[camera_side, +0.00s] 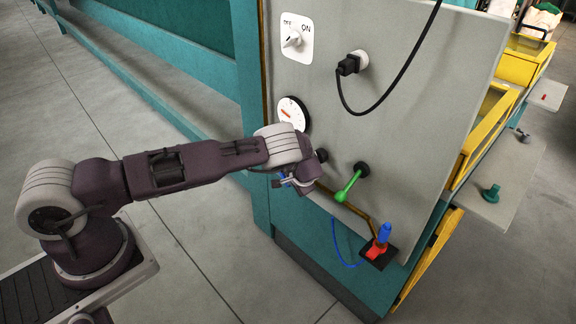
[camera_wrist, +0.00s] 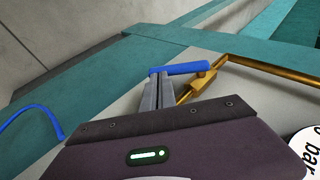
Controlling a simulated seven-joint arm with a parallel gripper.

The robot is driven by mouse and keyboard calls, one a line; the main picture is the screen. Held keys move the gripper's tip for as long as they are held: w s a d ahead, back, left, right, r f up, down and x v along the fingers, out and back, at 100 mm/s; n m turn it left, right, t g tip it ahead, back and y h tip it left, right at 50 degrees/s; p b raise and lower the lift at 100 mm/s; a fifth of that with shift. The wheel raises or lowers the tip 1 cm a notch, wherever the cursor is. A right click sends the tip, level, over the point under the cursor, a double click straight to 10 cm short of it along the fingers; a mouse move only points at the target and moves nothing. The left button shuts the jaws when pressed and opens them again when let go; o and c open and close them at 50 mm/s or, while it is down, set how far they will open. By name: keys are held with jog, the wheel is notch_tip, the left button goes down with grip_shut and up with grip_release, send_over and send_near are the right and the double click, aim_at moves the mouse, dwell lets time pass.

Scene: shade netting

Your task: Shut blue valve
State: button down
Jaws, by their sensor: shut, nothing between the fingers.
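The blue valve handle (camera_wrist: 185,68) shows in the wrist view as a short bar, joined at its right end to a brass fitting and pipe (camera_wrist: 205,82). My gripper (camera_wrist: 160,76) is shut and empty. Its fingertips are at the left end of the blue handle; I cannot tell whether they touch it. In the side view, my gripper (camera_side: 288,181) is low on the left part of the grey panel, and a small bit of blue shows beside it. My wrist hides most of the blue valve there.
The panel (camera_side: 410,100) carries an OFF/ON switch (camera_side: 292,38), a black plug (camera_side: 349,65) with a hanging cable, a gauge (camera_side: 291,114) and a green handle (camera_side: 347,187). A red and blue fitting (camera_side: 378,246) is at lower right. The floor in front is clear.

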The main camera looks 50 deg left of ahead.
jog(key=shift+a+f, duration=0.5)
jog(key=shift+f, duration=0.3)
jog(key=shift+a+f, duration=0.5)
jog(key=shift+f, duration=0.25)
jog(key=shift+a+f, duration=0.5)
jog(key=shift+f, duration=0.3)
jog(key=shift+a+f, duration=0.1)
jog(key=s+d, duration=0.3)
jog(key=d, duration=1)
jog(key=shift+d+r, duration=0.3)
jog(key=shift+r, duration=0.05)
